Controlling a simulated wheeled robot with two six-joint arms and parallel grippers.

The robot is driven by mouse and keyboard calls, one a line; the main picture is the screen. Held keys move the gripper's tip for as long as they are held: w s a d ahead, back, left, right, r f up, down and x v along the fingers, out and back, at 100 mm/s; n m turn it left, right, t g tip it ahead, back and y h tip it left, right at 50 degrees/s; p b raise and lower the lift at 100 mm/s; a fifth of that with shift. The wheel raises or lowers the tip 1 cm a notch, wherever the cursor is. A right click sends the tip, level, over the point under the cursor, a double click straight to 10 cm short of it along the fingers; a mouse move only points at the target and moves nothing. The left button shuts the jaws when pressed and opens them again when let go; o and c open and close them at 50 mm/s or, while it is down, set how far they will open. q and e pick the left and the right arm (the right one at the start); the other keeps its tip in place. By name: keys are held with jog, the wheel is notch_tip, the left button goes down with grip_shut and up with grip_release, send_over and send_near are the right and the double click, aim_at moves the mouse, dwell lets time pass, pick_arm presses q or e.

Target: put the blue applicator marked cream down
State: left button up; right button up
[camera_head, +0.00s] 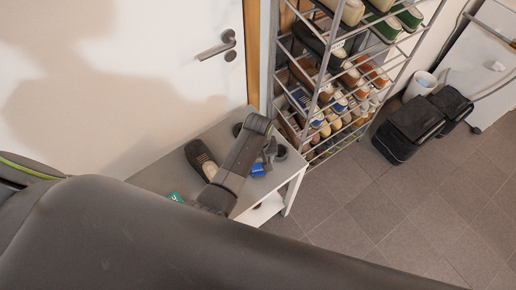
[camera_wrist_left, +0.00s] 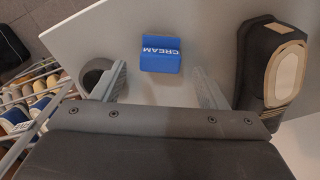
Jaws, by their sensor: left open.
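The blue applicator (camera_wrist_left: 160,61) marked CREAM rests on the white bench top (camera_wrist_left: 112,28) in the left wrist view. It also shows as a small blue patch beside my gripper in the head view (camera_head: 258,170). My left gripper (camera_wrist_left: 157,74) is open, with one finger on each side of the applicator's line and a clear gap to both. In the head view my left gripper (camera_head: 268,153) is low over the bench, partly hidden by its own arm. My right gripper is not in view.
A dark shoe (camera_head: 201,159) lies on the bench, and it shows at the right in the left wrist view (camera_wrist_left: 270,65). A grey round cup (camera_wrist_left: 93,73) is near the left finger. A green item (camera_head: 175,197) is at the bench's front. A metal shoe rack (camera_head: 318,90) stands close right.

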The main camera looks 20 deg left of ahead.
aim_at(258, 166)
pick_arm(q)
notch_tip(258, 166, up, 8)
dwell(0.4)
dwell(0.5)
